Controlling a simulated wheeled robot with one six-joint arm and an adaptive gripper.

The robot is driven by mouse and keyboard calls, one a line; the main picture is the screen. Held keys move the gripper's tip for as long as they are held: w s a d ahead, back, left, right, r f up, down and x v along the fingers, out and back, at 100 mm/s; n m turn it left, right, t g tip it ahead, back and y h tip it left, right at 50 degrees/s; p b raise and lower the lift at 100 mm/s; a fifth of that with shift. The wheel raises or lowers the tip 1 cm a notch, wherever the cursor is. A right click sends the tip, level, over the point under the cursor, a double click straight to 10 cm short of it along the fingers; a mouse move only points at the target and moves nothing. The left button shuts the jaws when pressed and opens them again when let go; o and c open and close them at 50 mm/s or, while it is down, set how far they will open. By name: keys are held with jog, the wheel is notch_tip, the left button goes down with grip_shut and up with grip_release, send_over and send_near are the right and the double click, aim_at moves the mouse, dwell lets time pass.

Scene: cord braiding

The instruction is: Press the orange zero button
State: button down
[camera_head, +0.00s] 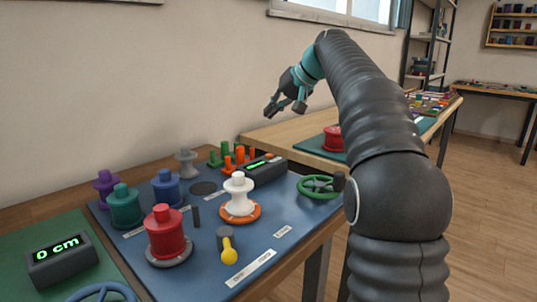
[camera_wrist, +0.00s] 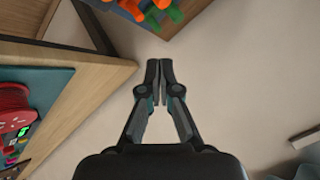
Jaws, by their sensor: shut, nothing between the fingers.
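A dark box with a green display (camera_head: 262,167) sits at the back right of the blue mat (camera_head: 205,270) in the head view. A small orange spot (camera_head: 269,156) shows on top of this box and looks like the orange button; its shape is too small to make out. My gripper (camera_head: 284,108) is raised in the air above and beyond the box, apart from everything. In the wrist view my gripper (camera_wrist: 159,66) has its fingertips together with nothing between them. The button cannot be made out in the wrist view.
Red (camera_head: 165,232), white (camera_head: 238,193), green, blue and purple spools stand on the blue mat. Another display box (camera_head: 60,260) reads "0 cm" at left.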

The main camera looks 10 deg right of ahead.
jog(key=shift+a, duration=0.1)
jog(key=b, duration=0.2)
send_over(271, 155)
notch_tip(271, 155, down, 7)
jog(key=shift+r, duration=0.1)
jog(key=shift+f+b, duration=0.85)
jog(key=shift+f, duration=0.15)
dwell(0.9)
jog(key=shift+f, duration=0.45)
jog(key=shift+f+b, duration=0.4)
jog(key=shift+b, duration=0.05)
dwell(0.5)
dwell(0.3)
jog(key=shift+r+p, duration=0.8)
jog(key=shift+r, duration=0.05)
